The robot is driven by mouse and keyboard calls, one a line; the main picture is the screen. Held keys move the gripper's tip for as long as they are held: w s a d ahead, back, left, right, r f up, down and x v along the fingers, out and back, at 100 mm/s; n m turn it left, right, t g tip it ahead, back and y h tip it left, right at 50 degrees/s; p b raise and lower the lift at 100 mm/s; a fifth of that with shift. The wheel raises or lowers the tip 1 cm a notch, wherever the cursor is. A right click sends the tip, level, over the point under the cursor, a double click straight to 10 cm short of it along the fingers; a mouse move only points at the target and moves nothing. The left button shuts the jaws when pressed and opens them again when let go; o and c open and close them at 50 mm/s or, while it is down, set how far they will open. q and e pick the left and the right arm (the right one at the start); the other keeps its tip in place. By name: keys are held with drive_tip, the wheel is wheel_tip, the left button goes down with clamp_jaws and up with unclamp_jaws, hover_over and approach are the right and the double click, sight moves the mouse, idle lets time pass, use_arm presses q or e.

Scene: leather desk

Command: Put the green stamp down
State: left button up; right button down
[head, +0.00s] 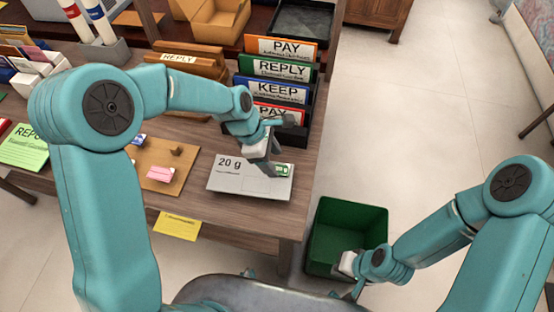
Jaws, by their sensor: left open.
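A small green stamp (283,170) shows at the right part of a pale grey scale (225,187) whose face reads "20 g". It appears to lie on the scale's surface. My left gripper (272,165) is open, its fingers right beside the stamp and pointing down over the scale. One finger partly covers the stamp's left side, so I cannot tell whether it touches. My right gripper (347,290) hangs low by the green bin, away from the desk; its fingers are too small to read.
Behind the scale stands a rack of folders labelled PAY (282,47), REPLY and KEEP. A wooden board (165,184) with a pink stamp (160,174) lies to the left. A green bin (345,220) stands on the floor past the desk's right edge.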

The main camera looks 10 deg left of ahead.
use_arm(q)
drive_tip(key=v, duration=0.9)
drive_tip(key=shift+r, duration=0.35)
drive_tip(key=shift+d, duration=0.1)
drive_tip(key=shift+s, duration=0.1)
